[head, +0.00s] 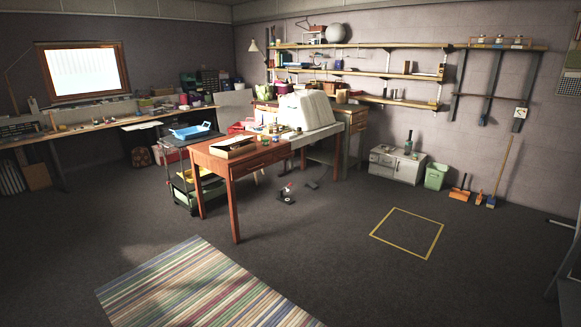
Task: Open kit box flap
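No box can be clearly made out as the kit box from this distance. A shallow, light-topped box or tray (233,147) lies on the near left part of the wooden table (262,160); I cannot tell whether it has a flap. A large white, rounded case or cover (306,112) stands toward the table's far right end. Small items lie between them, too small to tell apart. Neither of my grippers is in view.
A striped rug (205,290) lies on the floor in front. A black cart (185,190) stands left of the table, with a blue tray (192,131) on top. A yellow square outline (408,233) marks the open floor at right. A workbench (95,125) lines the left wall.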

